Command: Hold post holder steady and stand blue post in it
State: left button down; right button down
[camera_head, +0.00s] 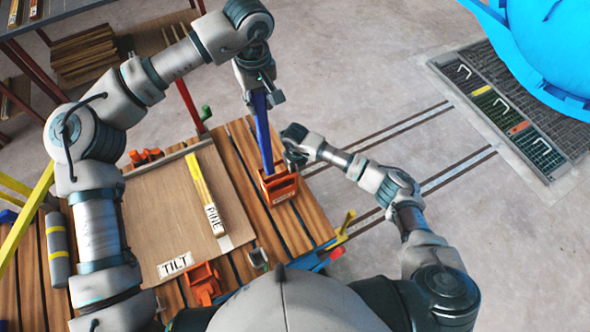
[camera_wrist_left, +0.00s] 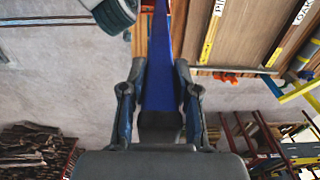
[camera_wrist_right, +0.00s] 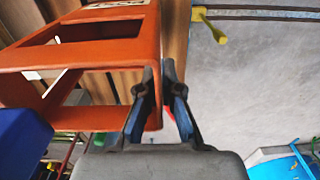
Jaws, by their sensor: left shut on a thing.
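My left gripper (camera_head: 258,92) is shut on the upper part of the blue post (camera_head: 263,135); the post also shows between its fingers in the left wrist view (camera_wrist_left: 160,75). The post stands nearly upright, slightly tilted, with its lower end at the orange post holder (camera_head: 279,188). I cannot tell whether that end is inside the holder or just above it. My right gripper (camera_head: 291,150) is beside the holder. In the right wrist view its fingers (camera_wrist_right: 159,72) are close together at the edge of the holder's wall (camera_wrist_right: 150,35); whether they grip it is unclear.
The holder stands on a slatted wooden table (camera_head: 240,185), near its right edge. A board labelled TILT (camera_head: 160,215) bears a yellow strip marked PINE (camera_head: 203,185). Orange clamps (camera_head: 203,283) lie around the board. A yellow-handled tool (camera_head: 345,222) sticks out past the table's edge.

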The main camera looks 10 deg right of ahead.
aim_at(264, 130)
pick_arm(q)
notch_tip(264, 130, down, 22)
dwell(3.0)
jog(key=shift+r, duration=0.1)
jog(key=c, duration=0.8)
grip_release()
jog(key=shift+o, duration=0.2)
jog(key=r, duration=1.2)
jog(key=shift+s+d, duration=0.1)
jog(key=shift+s, duration=0.1)
pick_arm(e)
jog(key=c, duration=1.2)
grip_release()
jog(key=shift+c, duration=0.2)
